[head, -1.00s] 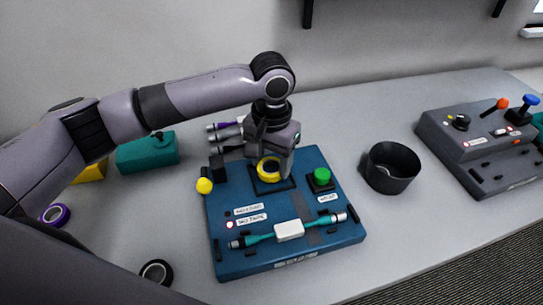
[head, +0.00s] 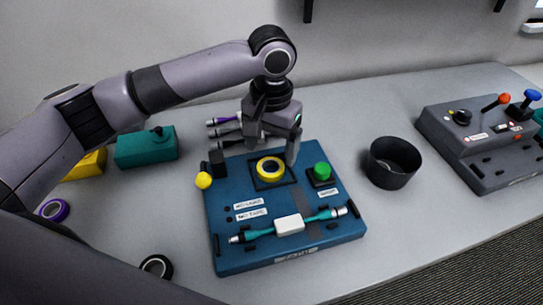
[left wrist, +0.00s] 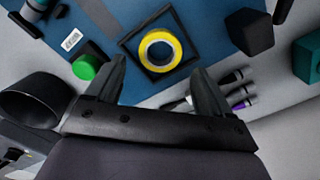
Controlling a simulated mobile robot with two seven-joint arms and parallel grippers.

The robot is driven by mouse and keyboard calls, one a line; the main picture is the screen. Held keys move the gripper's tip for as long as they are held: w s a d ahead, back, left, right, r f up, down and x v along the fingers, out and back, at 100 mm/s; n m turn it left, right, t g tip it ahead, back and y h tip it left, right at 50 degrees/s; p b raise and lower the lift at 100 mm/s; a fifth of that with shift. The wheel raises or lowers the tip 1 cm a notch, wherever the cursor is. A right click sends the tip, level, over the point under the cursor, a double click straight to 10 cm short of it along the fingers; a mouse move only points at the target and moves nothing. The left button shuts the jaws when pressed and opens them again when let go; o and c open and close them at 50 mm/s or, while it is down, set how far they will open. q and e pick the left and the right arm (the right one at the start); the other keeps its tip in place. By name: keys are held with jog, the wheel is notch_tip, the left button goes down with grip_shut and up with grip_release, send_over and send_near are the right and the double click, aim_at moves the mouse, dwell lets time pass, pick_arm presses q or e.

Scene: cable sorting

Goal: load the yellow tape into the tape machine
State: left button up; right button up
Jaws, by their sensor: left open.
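The yellow tape (head: 270,168) is a yellow ring with a white core. It lies in a dark square frame on the blue tape machine (head: 228,258); in the left wrist view the tape (left wrist: 160,50) sits inside that frame. My left gripper (head: 272,160) is open and empty, above and slightly behind the tape; its two fingers (left wrist: 160,70) show apart in the wrist view, with the tape beyond them. The machine has a green button (head: 321,171), a yellow ball-ended lever (head: 203,181) and a cable with a white block (head: 289,226) across its front. My right gripper is not seen.
A black cup (head: 392,163) stands right of the machine. A grey machine (head: 480,150) with levers is farther right. A teal box (head: 146,148), a purple roll (head: 54,210) and a black roll (head: 156,267) lie at the left. Cables lie behind the machine.

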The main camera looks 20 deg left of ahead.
pick_arm(q)
notch_tip(320, 180, up, 10)
jog(key=shift+f, duration=0.15)
dwell(0.5)
